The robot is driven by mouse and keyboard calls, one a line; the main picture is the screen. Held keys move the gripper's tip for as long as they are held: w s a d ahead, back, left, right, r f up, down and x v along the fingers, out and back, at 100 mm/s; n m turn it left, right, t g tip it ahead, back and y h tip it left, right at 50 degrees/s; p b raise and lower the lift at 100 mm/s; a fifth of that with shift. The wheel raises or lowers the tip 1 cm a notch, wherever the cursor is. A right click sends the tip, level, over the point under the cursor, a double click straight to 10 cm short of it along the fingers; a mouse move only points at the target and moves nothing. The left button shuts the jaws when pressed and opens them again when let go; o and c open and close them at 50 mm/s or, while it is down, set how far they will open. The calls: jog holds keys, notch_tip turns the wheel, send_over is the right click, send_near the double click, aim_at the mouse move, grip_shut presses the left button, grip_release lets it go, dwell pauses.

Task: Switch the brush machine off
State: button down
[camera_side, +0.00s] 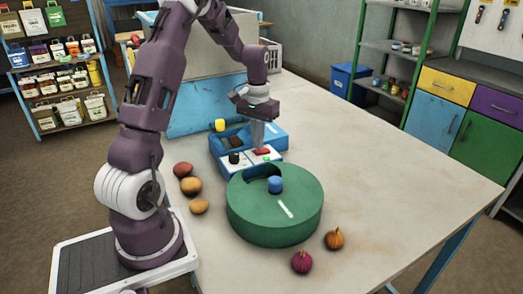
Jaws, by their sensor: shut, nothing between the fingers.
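A blue unit (272,132) on the table has a sloped white control panel (236,168) at its front. The panel carries a black knob (234,158), a red button or switch (262,152) and a small bright green spot (267,159). A yellow part (219,125) stands at the unit's back left. A round green drum (275,215) with a blue knob on top (275,184) stands in front of the panel. My gripper (259,147) points down with its fingers together, empty, right at the red switch. I cannot tell whether the tips touch it.
Several vegetables lie left of the drum, including a reddish one (183,169) and a tan one (191,186). A purple onion (302,262) and an orange one (334,239) lie in front. A large blue and grey bin (200,110) stands behind. The table's right side is clear.

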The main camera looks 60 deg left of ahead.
aim_at(259, 152)
jog(key=shift+f, duration=0.6)
jog(key=shift+r, duration=3.5)
jog(key=s+d+r+m+t, duration=0.1)
jog(key=s+d+r, duration=0.1)
jog(key=d+r, duration=0.4)
jog(key=s+d+r+m+t, duration=0.1)
jog(key=s+d+r+m, duration=0.15)
jog(key=d, duration=0.55)
jog(key=s+d+r+m+t, duration=0.1)
jog(key=s+d+m+t, duration=0.1)
jog(key=s+d, duration=0.9)
jog(key=s+t, duration=0.1)
jog(key=s, duration=0.3)
jog(key=shift+d+t, duration=0.3)
